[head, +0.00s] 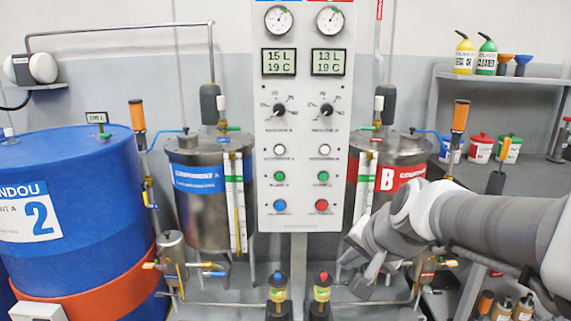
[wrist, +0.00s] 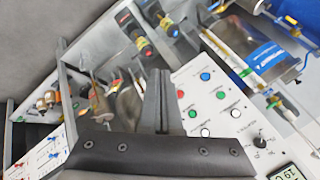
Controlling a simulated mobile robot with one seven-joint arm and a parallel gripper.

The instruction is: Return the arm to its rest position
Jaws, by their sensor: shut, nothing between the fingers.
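My arm (head: 490,222) reaches in from the right edge of the head view, in front of the red-labelled tank B. My gripper (head: 362,272) is at its left end, just right of the control panel's lower edge and pointing down and left. In the wrist view my gripper's fingers (wrist: 158,98) are together with nothing between them. The white control panel (head: 304,130) shows buttons, knobs, two displays and two gauges. I cannot tell how far the gripper is from the panel or the pipes.
A blue drum (head: 90,170) stands at left, beside the tank with a blue label (head: 205,205). Tank B (head: 405,165) stands behind my arm. Pipes and two small cylinders (head: 321,290) sit low in front. A grey shelf (head: 510,78) with bottles is at right.

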